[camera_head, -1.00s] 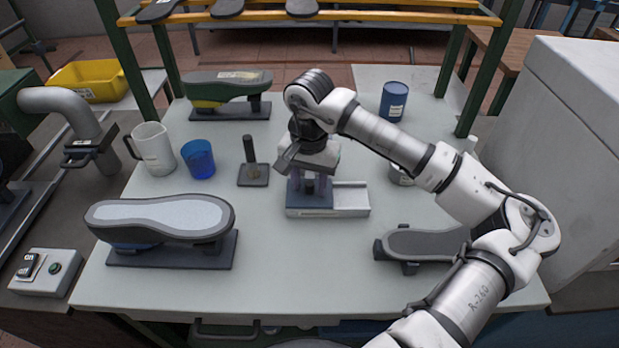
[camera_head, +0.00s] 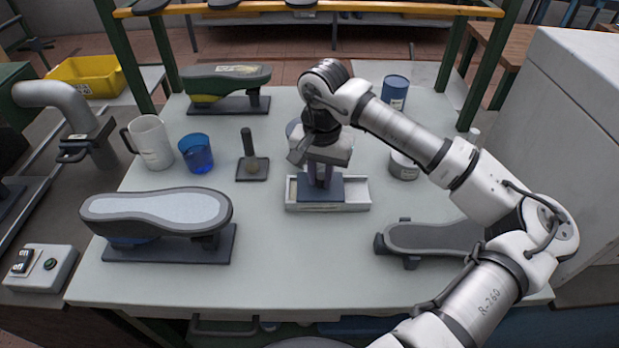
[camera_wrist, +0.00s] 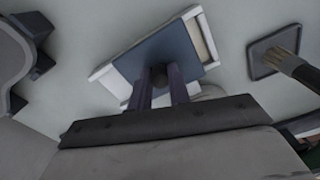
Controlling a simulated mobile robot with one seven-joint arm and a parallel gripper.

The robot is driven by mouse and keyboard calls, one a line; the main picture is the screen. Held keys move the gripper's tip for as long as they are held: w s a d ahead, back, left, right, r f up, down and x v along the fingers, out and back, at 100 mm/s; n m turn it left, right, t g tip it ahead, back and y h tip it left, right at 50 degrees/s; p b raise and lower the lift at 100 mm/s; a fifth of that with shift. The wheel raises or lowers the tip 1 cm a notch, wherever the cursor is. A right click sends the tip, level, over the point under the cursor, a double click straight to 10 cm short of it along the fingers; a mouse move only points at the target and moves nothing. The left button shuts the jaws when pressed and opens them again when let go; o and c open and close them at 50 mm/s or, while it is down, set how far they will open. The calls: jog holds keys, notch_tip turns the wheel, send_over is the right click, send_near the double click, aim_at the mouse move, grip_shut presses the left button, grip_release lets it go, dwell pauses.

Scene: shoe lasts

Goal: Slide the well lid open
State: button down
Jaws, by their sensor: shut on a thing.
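The well is a pale, low box (camera_head: 328,208) in the middle of the table. Its dark blue lid (camera_head: 335,192) lies near the middle of it, with pale stretches of the box bare on both sides. In the wrist view the lid (camera_wrist: 178,45) and the box's pale end (camera_wrist: 199,14) show, with an opening along the lid's right edge. My gripper (camera_head: 320,182) stands over the lid. In the wrist view my gripper's fingers (camera_wrist: 160,88) are shut on the lid's dark round knob (camera_wrist: 158,75), which they partly hide.
A brush on a dark plate (camera_head: 252,168), a blue cup (camera_head: 196,153) and a white mug (camera_head: 150,142) stand left. A round tin (camera_head: 403,167) is close right. Shoe lasts lie front left (camera_head: 155,212) and front right (camera_head: 430,238). The table front is clear.

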jog(key=d+b, duration=0.2)
jog(key=d, duration=0.3)
jog(key=shift+d+f, duration=0.15)
jog(key=shift+d, duration=0.2)
jog(key=shift+d+r+b, duration=0.2)
jog(key=shift+d+b, duration=0.15)
jog(key=shift+d, duration=0.05)
jog(key=c, duration=1.3)
grip_release()
jog(key=shift+d, duration=0.15)
notch_tip(320, 180, up, 14)
jog(key=b, duration=0.1)
jog(key=shift+b, duration=0.3)
jog(key=shift+f, duration=0.1)
